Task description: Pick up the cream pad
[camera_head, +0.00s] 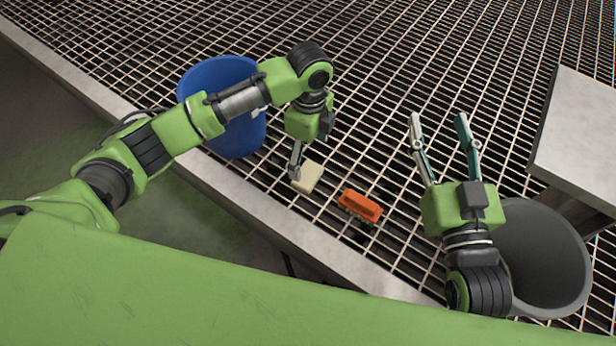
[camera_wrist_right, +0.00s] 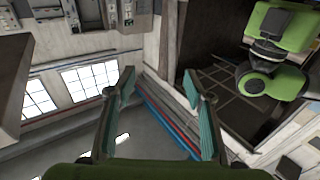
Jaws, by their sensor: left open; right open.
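The cream pad (camera_head: 307,178) lies on the metal grating in the head view, close to the concrete edge. My left gripper (camera_head: 296,172) points down right at the pad's left side; its fingers overlap the pad's edge in the picture, and I cannot tell whether they touch it. My left gripper is open. My right gripper (camera_head: 438,122) is open and empty, to the right of the pad and pointing away from my body. The right wrist view shows its two spread fingers (camera_wrist_right: 160,95) with nothing between them; the pad is not in that view.
An orange brush (camera_head: 360,206) lies on the grating (camera_head: 400,60) just right of the pad. A blue bin (camera_head: 236,140) stands behind my left arm. A grey bin (camera_head: 545,255) stands at the right, below a pale tabletop (camera_head: 580,125). The far grating is clear.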

